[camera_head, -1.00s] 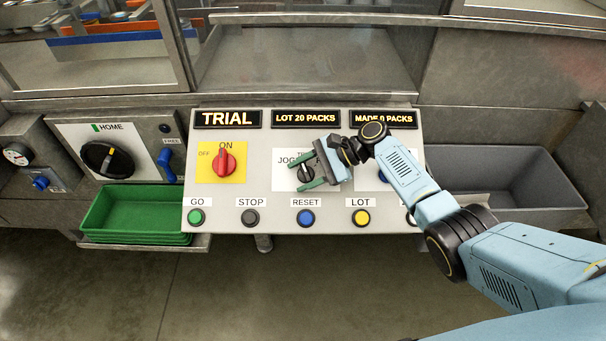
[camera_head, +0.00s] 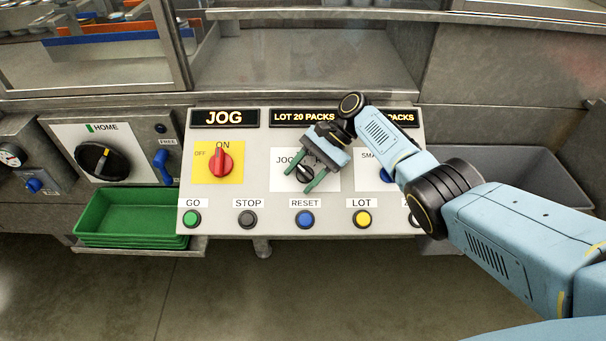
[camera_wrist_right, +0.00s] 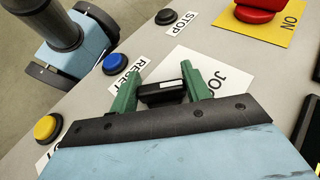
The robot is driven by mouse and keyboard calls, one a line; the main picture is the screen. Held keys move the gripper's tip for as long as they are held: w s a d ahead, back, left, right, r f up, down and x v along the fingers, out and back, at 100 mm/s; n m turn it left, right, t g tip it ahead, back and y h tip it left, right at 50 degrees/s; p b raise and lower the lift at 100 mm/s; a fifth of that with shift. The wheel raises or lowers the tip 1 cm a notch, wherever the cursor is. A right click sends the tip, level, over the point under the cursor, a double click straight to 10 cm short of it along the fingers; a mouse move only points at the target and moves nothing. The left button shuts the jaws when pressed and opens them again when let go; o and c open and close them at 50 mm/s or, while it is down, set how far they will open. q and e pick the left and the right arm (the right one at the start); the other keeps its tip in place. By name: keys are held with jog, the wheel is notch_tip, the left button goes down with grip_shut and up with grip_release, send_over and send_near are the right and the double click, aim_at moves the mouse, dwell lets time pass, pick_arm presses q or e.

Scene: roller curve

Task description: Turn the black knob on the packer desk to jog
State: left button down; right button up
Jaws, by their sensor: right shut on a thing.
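The black knob (camera_head: 304,173) sits on a white plate in the middle of the packer desk (camera_head: 260,222). The plate's JOG label shows at its left; the rest of its lettering is partly hidden by my gripper. My right gripper (camera_head: 304,181) has its green fingers on both sides of the knob and is shut on it. In the right wrist view the knob (camera_wrist_right: 163,92) lies between the two green fingers. The left display (camera_head: 224,118) reads JOG. My left gripper is not in view.
A red switch (camera_head: 221,160) on a yellow plate stands left of the knob. A row of buttons, including blue RESET (camera_head: 305,219) and yellow LOT (camera_head: 362,219), runs below. A green tray (camera_head: 130,215) is at the left, a grey bin (camera_head: 500,165) at the right.

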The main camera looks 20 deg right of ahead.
jog(key=o, duration=1)
jog(key=shift+c, duration=0.2)
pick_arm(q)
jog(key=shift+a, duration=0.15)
pick_arm(e)
jog(key=v, duration=1.3)
jog(key=shift+d+b, duration=0.15)
jog(key=shift+b, duration=0.15)
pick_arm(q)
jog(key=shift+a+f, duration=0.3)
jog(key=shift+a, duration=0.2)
